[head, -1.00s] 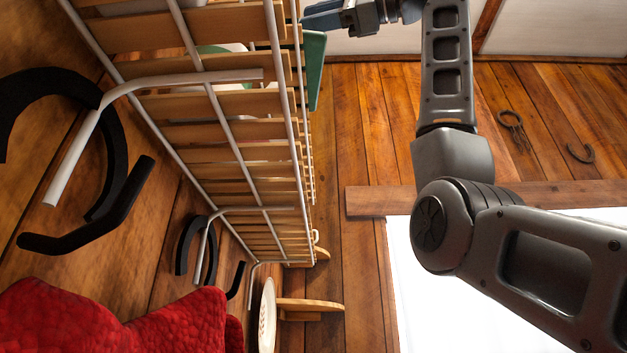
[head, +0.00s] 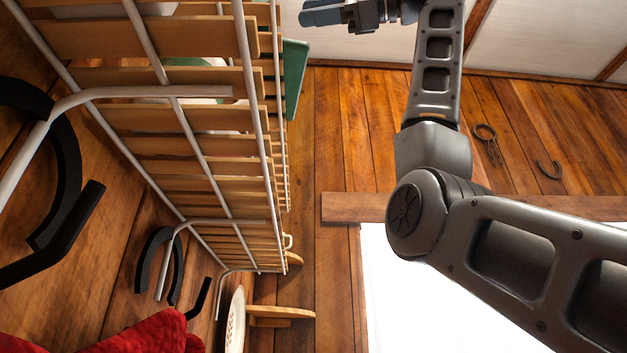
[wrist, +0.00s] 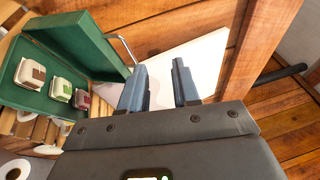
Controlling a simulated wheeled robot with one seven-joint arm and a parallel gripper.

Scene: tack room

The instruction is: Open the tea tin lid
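A green box, likely the tea tin, shows in the wrist view at left, with several small pale packs (wrist: 60,89) in its tray. Its green lid (wrist: 82,38) stands raised, tilted away from the tray. In the head view a green panel (head: 294,78) sticks out past the slatted rack's edge; the rest is mostly hidden by slats. My gripper (wrist: 158,66) is open and empty, its two blue-grey fingers apart, to the right of the box and not touching it. In the head view my gripper (head: 318,14) is at the top, right of the green panel.
The slatted rack (head: 185,118) with white metal rails fills the left. Black hooks (head: 65,180) and a red cloth (head: 140,335) lie below it. A bright white panel (wrist: 205,55) with wooden framing lies beyond my fingers.

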